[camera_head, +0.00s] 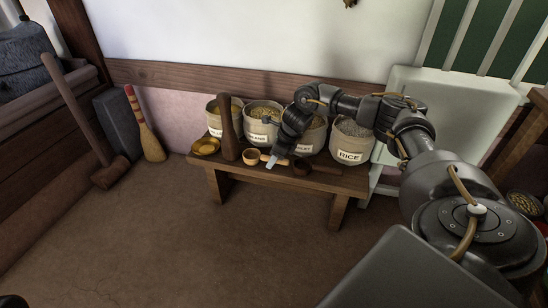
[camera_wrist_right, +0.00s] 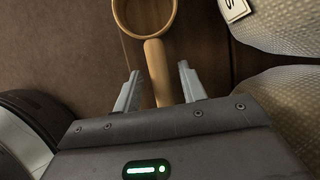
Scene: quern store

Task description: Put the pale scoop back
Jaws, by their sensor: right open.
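The pale scoop (camera_head: 250,156) lies on the low wooden bench (camera_head: 325,182), in front of the grain sacks. Its handle points right in the head view. My right gripper (camera_head: 271,162) is low over the bench front at that handle. In the right wrist view the scoop (camera_wrist_right: 157,72) shows its round bowl at the top and its handle running down between the fingers. My right gripper (camera_wrist_right: 159,71) is open, with one finger on each side of the handle and gaps visible. Whether the fingers touch the bench is unclear. My left gripper is not in view.
Several labelled sacks stand along the bench's back, including the rice sack (camera_head: 352,142). A tall wooden pestle (camera_head: 227,125) and yellow bowl (camera_head: 205,146) are at the left. A brush (camera_head: 146,130) leans by the wall. The floor in front is clear.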

